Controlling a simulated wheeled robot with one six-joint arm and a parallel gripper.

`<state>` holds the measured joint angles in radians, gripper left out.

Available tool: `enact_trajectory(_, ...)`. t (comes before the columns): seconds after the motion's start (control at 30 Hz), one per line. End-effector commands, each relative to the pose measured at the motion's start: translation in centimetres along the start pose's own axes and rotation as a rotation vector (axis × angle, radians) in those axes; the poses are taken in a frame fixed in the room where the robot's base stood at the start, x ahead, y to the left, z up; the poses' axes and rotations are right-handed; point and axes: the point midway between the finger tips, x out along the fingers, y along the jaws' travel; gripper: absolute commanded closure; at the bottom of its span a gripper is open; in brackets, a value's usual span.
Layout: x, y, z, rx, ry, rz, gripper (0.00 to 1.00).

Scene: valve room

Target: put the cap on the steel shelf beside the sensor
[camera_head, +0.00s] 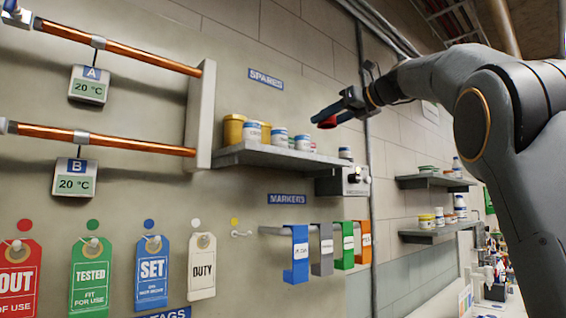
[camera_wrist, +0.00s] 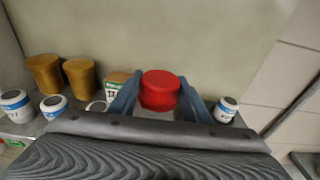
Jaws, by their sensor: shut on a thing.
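My gripper (camera_head: 328,112) is shut on a red cap (camera_head: 327,123), held above the right part of the steel shelf (camera_head: 232,155) under the SPARES sign. In the wrist view the round red cap (camera_wrist: 160,86) sits between the two blue fingers (camera_wrist: 160,104), its flat top facing the camera. The cap looks clear of the shelf. I cannot tell which thing is the sensor. My gripper's body hides the front of the shelf in the wrist view.
Coloured marker hooks (camera_head: 300,255) hang below. A vertical pipe (camera_head: 369,200) runs close by.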

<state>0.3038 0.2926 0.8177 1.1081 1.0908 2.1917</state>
Motion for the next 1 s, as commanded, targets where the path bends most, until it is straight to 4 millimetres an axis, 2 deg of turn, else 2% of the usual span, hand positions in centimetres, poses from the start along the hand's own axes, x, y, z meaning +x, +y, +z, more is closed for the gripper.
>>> enact_trajectory(0.17, 0.1, 0.0, -1.1, 0.003, 0.001, 0.000, 0.77)
enact_trajectory(0.4, 0.6, -0.2, -4.9, 0.003, 0.002, -0.003, 0.77)
enact_trajectory(0.63, 0.9, -0.1, -6.8, 0.002, 0.001, -0.001, 0.77)
enact_trajectory(0.8, 1.3, 0.0, -9.0, 0.003, 0.001, 0.000, 0.77)
enact_trajectory(1.0, 1.5, 0.0, -10.0, 0.001, 0.000, 0.000, 0.77)
